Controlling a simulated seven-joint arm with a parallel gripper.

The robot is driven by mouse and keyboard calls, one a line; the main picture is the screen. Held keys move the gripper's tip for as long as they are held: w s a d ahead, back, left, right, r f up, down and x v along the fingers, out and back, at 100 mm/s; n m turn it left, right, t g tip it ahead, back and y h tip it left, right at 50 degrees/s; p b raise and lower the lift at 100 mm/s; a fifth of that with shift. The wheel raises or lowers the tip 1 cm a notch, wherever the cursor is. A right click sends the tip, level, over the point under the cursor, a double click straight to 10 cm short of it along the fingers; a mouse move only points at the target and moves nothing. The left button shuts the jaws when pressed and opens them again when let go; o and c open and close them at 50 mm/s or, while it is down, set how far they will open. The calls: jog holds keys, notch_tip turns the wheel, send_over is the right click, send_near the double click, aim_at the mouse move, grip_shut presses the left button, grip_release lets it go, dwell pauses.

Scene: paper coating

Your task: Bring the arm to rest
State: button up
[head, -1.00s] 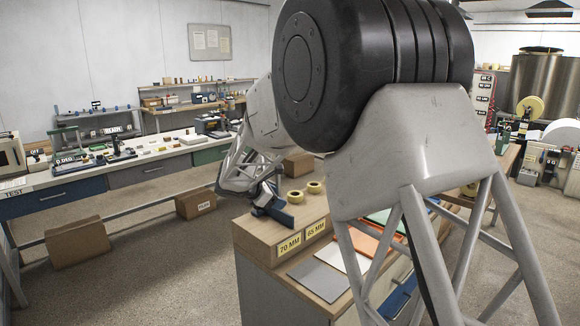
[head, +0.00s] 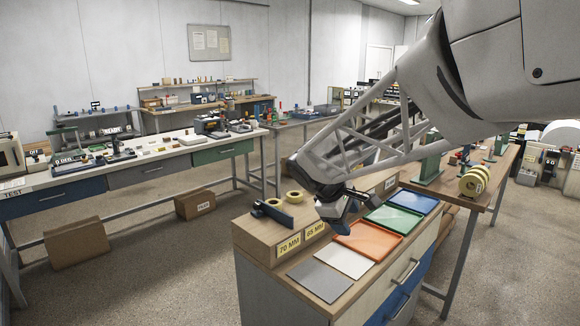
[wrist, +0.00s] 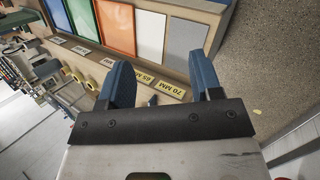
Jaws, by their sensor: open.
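My gripper (head: 338,222) hangs over the wooden cabinet top, above the strip between the label box and the trays. In the wrist view my gripper (wrist: 165,72) shows two blue fingers spread wide with nothing between them. It is apart from the things below. The wooden box (head: 254,240) carries 70 MM and 65 MM labels. My arm reaches in from the upper right and hides part of the cabinet's back.
On the cabinet lie a grey sheet (head: 320,281), a white sheet (head: 347,261), an orange tray (head: 368,256), a green tray (head: 396,220) and a blue tray (head: 419,203). A side table (head: 478,192) holds yellow rolls. Open floor (head: 190,270) lies to the left.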

jog(key=s+d+f+m+y, duration=0.2)
jog(key=s+m, duration=0.3)
jog(key=s, duration=1)
jog(key=s+d+f+m+y, duration=0.2)
jog(key=s+m, duration=0.4)
jog(key=s, duration=0.9)
jog(key=shift+s+d+m+y, duration=0.2)
jog(key=shift+d+m+y, duration=0.1)
jog(key=shift+d+y, duration=0.4)
